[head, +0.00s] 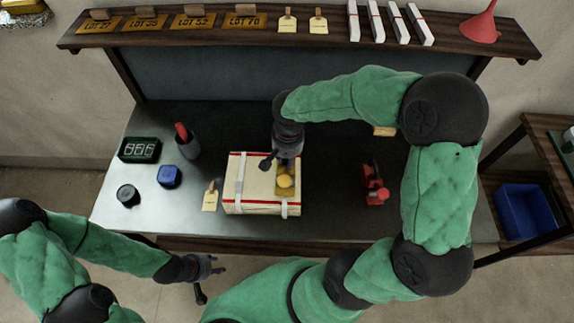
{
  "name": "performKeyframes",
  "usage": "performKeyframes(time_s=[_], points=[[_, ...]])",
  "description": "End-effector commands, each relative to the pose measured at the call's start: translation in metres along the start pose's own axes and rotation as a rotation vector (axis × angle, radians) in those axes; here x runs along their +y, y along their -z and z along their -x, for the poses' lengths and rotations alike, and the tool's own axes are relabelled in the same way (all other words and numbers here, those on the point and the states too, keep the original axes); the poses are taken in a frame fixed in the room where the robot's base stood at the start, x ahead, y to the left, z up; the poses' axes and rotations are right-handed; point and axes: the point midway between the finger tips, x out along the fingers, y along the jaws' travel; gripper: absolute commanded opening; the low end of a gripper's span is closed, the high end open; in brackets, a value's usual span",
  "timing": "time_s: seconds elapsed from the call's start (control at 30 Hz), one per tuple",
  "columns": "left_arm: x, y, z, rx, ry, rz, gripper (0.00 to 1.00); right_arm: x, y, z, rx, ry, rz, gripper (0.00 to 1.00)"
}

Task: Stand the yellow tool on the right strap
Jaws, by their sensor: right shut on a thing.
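A cream box (260,176) with red edges lies on the metal table. Its left strap (240,179) is a pale band running front to back. Its right strap (284,209) shows at the front edge; the rest is hidden under the yellow tool (285,183) and my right gripper. My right gripper (284,163) reaches down over the box's right part, shut on the yellow tool. The tool is over the right strap; I cannot tell whether it touches it. My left gripper (207,279) is open and empty, in front of the table's front edge.
A black display (139,150), a cup with a red item (188,147), a blue block (169,176) and a dark round item (128,195) stand left. A tag (210,196) lies beside the box. A red tool (375,186) is right. A shelf (290,33) spans the back.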

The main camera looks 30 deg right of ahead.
Motion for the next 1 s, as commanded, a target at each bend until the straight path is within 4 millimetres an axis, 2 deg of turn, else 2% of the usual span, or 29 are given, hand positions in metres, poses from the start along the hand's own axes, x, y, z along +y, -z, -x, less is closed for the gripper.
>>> performKeyframes(time_s=[0.17, 0.4, 0.83, 0.87, 0.9, 0.93, 1.0], points=[[-0.001, 0.0, -0.002, 0.0, 0.0, 0.0, 0.4, 0.0, 0.01, -0.01, 0.002, 0.002, -0.002, 0.0], [-0.003, 0.0, -0.009, 0.0, 0.0, 0.0, 0.4, 0.0, 0.009, -0.038, 0.003, 0.001, -0.002, 0.0], [-0.004, 0.001, -0.012, 0.0, 0.0, 0.0, 0.4, 0.0, 0.009, -0.042, 0.004, 0.002, -0.002, 0.0], [-0.004, 0.0, -0.011, 0.0, 0.0, 0.0, 0.4, 0.001, 0.007, -0.043, 0.0, 0.0, -0.001, 0.31], [-0.004, 0.0, -0.011, 0.0, 0.0, 0.0, 0.4, 0.001, 0.007, -0.042, 0.0, 0.0, -0.001, 0.42], [-0.004, 0.0, -0.011, 0.0, 0.0, 0.0, 0.4, 0.001, 0.007, -0.042, 0.0, 0.0, -0.001, 0.46], [-0.004, 0.0, -0.011, 0.0, 0.0, 0.0, 0.4, 0.001, 0.007, -0.042, 0.0, 0.0, -0.001, 0.46]])
